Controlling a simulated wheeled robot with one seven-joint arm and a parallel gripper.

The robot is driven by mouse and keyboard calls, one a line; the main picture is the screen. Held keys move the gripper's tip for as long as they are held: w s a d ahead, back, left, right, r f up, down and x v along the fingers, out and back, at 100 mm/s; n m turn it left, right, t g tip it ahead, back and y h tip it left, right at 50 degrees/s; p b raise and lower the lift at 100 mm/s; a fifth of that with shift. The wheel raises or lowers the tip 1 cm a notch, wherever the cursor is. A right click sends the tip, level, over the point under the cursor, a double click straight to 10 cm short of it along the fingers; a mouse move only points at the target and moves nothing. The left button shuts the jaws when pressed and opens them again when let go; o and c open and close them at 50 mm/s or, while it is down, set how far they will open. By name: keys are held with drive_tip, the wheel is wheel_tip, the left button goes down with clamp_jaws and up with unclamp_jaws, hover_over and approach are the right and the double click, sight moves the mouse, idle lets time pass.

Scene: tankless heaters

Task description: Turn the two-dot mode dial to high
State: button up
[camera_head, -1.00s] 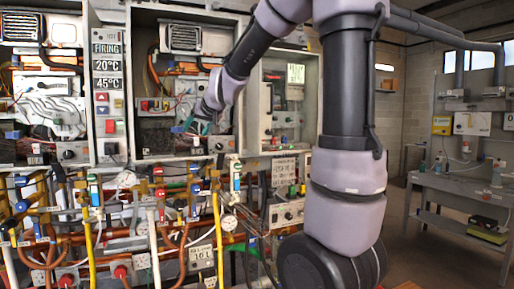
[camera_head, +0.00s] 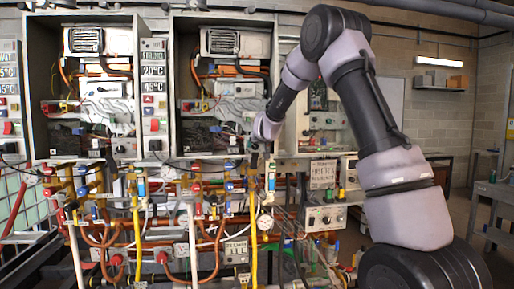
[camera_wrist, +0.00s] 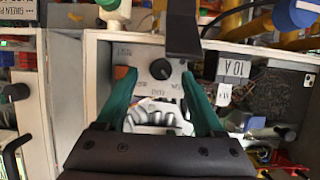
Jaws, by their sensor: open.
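In the wrist view a black round dial (camera_wrist: 160,69) sits on a pale panel (camera_wrist: 147,48) with small lettering around it. My gripper (camera_wrist: 159,74) is open, its two teal fingers on either side of the dial with a visible gap to each. I cannot tell whether the fingertips reach the panel. The lettering and any dot marks are too small to read. In the head view my gripper (camera_head: 254,150) is at the lower right corner of the right open heater cabinet (camera_head: 178,60), and the arm end hides the dial there.
A dark bar (camera_wrist: 182,32) sticks out beside the dial in the wrist view, and an orange-brown part (camera_wrist: 122,72) lies by the left fingertip. Below the cabinets, pipes and a yellow pipe (camera_head: 253,245) crowd the space.

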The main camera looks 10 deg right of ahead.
sight(255, 146)
drive_tip(key=shift+x, duration=1.3)
clamp_jaws()
